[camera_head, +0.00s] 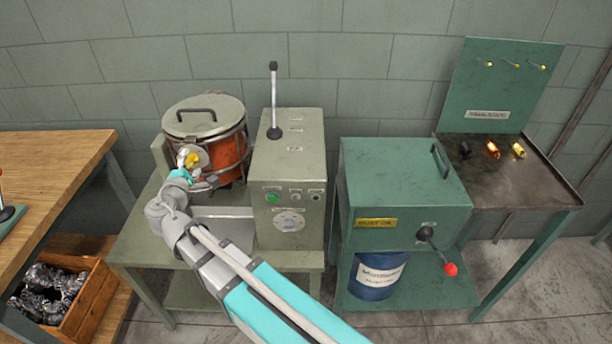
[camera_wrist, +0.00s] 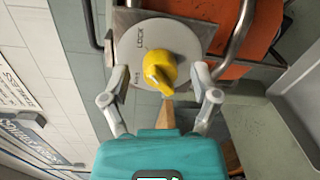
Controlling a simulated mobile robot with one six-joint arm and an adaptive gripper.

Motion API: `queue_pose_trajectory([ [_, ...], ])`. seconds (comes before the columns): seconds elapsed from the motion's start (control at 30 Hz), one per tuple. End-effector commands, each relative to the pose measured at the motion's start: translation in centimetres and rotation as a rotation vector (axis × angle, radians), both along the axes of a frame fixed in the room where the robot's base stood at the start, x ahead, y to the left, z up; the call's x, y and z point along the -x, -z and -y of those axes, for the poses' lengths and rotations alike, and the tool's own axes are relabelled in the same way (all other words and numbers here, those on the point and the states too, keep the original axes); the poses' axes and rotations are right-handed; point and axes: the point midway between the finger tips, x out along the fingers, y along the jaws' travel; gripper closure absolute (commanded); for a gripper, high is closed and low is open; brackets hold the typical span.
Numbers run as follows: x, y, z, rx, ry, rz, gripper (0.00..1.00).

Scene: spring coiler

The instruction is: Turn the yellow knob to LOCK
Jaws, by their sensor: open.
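The yellow knob (camera_wrist: 157,68) sits on a round grey dial plate (camera_wrist: 155,35) in the wrist view. The word LOCK is printed on the plate, up and left of the knob. A second label lower left is too small to read surely. The knob's narrow end points down in that view, away from LOCK. My gripper (camera_wrist: 160,74) is open, one finger on each side of the knob, with gaps that look clear. In the head view the knob (camera_head: 192,159) is on the front of the orange lidded drum (camera_head: 226,155), with my gripper (camera_head: 184,168) right at it.
A grey-green machine box (camera_head: 290,160) with an upright lever (camera_head: 274,95) stands right of the drum. A green cabinet (camera_head: 400,185) with a red-tipped lever (camera_head: 450,269) is farther right. A wooden table (camera_head: 50,165) is at left. Metal pipes (camera_wrist: 240,30) run close beside the dial.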

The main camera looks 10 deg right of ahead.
Motion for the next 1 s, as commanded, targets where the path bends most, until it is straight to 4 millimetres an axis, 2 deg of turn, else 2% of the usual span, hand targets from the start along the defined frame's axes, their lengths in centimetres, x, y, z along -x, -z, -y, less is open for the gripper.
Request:
queue_pose_trajectory([
  [1.0, -0.02, 0.03, -0.08, 0.670, 0.007, -0.109, 0.22],
])
